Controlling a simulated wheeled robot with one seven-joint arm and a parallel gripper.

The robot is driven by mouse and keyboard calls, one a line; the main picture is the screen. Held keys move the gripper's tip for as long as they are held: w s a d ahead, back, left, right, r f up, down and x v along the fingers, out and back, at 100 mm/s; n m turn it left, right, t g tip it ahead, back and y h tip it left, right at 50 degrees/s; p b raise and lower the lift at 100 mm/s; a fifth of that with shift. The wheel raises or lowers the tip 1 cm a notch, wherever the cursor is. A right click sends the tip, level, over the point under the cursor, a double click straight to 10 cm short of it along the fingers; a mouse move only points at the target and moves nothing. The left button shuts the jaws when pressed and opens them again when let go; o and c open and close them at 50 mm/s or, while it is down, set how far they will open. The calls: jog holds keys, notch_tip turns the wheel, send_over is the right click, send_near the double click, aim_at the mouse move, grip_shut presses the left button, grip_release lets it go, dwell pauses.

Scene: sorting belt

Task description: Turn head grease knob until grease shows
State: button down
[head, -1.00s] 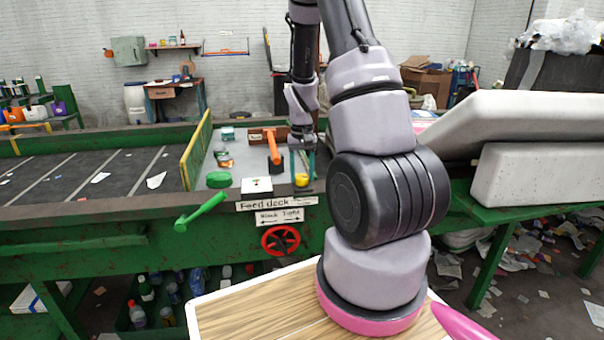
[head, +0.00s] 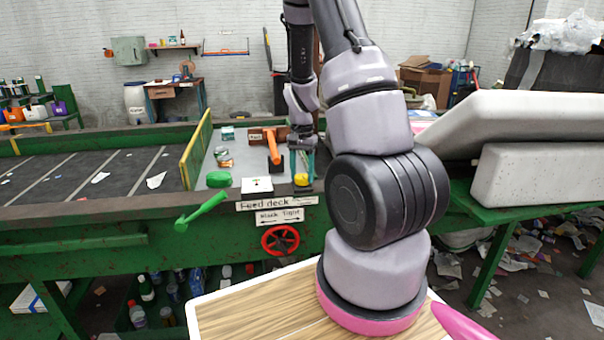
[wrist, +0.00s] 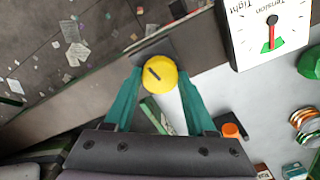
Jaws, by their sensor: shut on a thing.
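The yellow knob (wrist: 159,75) with a dark mark on its top sits between the fingertips of my gripper (wrist: 158,80) in the wrist view. My teal fingers are closed on its two sides. In the head view the same yellow knob (head: 302,180) shows at the front edge of the feed deck, with my gripper (head: 302,174) above it, pointing down. I cannot make out any grease around the knob; the fingers hide part of its base.
A white tension gauge (wrist: 272,30) stands beside the knob, its needle near the green zone. A green lever (head: 202,211) and red handwheel (head: 280,240) are on the deck's front.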

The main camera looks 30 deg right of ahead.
aim_at(302, 176)
jog(key=shift+m, duration=0.6)
jog(key=shift+c, duration=1.1)
grip_release()
notch_tip(302, 176, up, 11)
